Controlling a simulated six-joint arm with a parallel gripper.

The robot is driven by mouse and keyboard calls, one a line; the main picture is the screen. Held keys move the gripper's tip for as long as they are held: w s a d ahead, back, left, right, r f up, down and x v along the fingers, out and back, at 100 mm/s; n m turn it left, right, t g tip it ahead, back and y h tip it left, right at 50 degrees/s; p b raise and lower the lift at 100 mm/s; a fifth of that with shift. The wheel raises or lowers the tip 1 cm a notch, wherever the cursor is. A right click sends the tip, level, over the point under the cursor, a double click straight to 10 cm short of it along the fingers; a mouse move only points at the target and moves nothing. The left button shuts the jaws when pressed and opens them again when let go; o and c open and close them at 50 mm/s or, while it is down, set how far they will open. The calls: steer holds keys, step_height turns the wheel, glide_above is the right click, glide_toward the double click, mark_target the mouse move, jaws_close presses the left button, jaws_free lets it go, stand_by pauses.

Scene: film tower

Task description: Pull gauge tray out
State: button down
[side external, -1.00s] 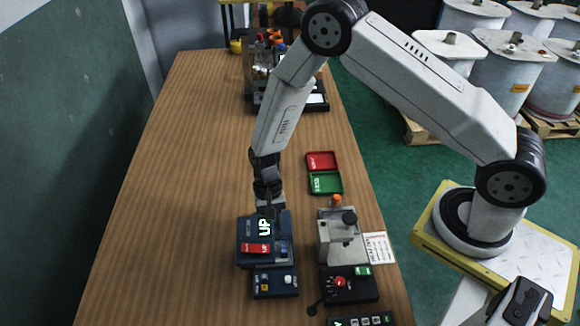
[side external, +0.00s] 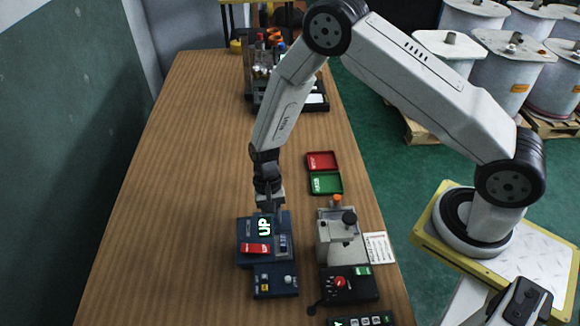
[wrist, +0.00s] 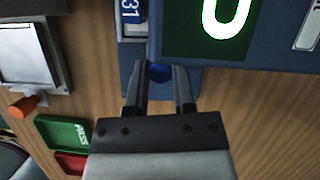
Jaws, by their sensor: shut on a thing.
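The gauge is a dark blue box (side external: 245,228) with a lit green-white "UP" display, standing near the front of the bench. In the wrist view its blue body (wrist: 290,62) fills the top edge, beside a counter showing "31". A blue plate with a round blue knob (wrist: 160,72), apparently the gauge tray, juts from under the gauge's edge. My gripper (wrist: 160,95) has its two dark fingers either side of the knob and is shut on it. In the side view my gripper (side external: 268,203) is at the far edge of the gauge; the tray is hidden there.
A grey device (side external: 338,238) with an orange knob stands right of the gauge. Red (side external: 321,161) and green (side external: 325,183) trays lie behind it. A button panel (side external: 275,281) adjoins the gauge's front.

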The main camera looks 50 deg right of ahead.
steer(key=w+d, duration=0.4)
steer(key=shift+w+d, duration=0.25)
steer(key=shift+w, duration=0.1)
steer(key=shift+c, duration=2.2)
jaws_free()
steer(key=shift+r, duration=0.1)
steer(key=v, duration=0.7)
steer(key=shift+r, duration=0.3)
steer(key=shift+w+d+r, duration=0.1)
